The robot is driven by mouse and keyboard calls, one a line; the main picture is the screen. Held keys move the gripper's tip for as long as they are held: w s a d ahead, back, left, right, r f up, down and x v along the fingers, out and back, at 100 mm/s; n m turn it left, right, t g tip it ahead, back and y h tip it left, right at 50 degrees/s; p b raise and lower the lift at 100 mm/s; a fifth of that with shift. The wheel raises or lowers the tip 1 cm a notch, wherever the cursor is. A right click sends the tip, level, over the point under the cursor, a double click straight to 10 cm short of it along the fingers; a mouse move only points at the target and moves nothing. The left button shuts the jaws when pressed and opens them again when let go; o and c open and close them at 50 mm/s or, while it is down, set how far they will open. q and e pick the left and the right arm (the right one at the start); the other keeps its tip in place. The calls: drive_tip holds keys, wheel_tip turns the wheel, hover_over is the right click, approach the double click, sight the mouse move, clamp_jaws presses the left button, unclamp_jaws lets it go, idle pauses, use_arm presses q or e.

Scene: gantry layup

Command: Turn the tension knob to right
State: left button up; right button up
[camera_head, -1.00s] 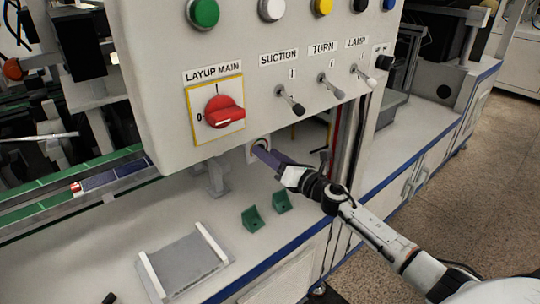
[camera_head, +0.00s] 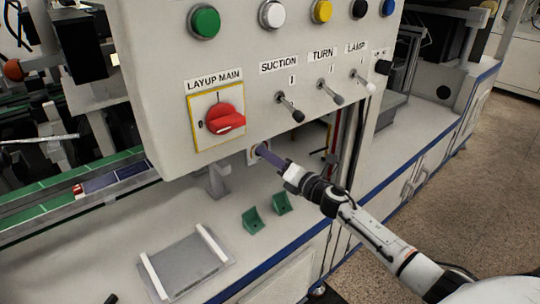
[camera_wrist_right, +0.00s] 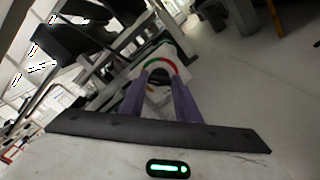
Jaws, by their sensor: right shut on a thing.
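My right gripper (camera_head: 264,151) reaches in from the lower right, its purple fingers extended to a small round fitting under the lower edge of the control panel. The tension knob is mostly hidden by the fingers in the head view. In the right wrist view my right gripper (camera_wrist_right: 160,80) has its two fingers on either side of the knob, at a pale dial (camera_wrist_right: 147,70) with a red and green arc. The gripper is shut on the knob. The knob's pointer cannot be made out. My left gripper is not in view.
The control panel (camera_head: 165,120) overhangs the fingers, with a red LAYUP MAIN switch (camera_head: 225,118) and several toggle switches above. Two green brackets (camera_head: 254,220) and a grey tray (camera_head: 185,267) lie on the white bench below. The bench between them is clear.

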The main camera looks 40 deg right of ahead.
use_arm(q)
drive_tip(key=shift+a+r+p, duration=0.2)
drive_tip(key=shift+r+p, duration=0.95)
drive_tip(key=shift+p, duration=0.7)
use_arm(e)
drive_tip(key=shift+f+m, duration=0.15)
drive_tip(key=shift+m, duration=4.95)
drive_tip(key=o, duration=1)
drive_tip(key=shift+o, duration=0.2)
drive_tip(key=shift+s, duration=0.1)
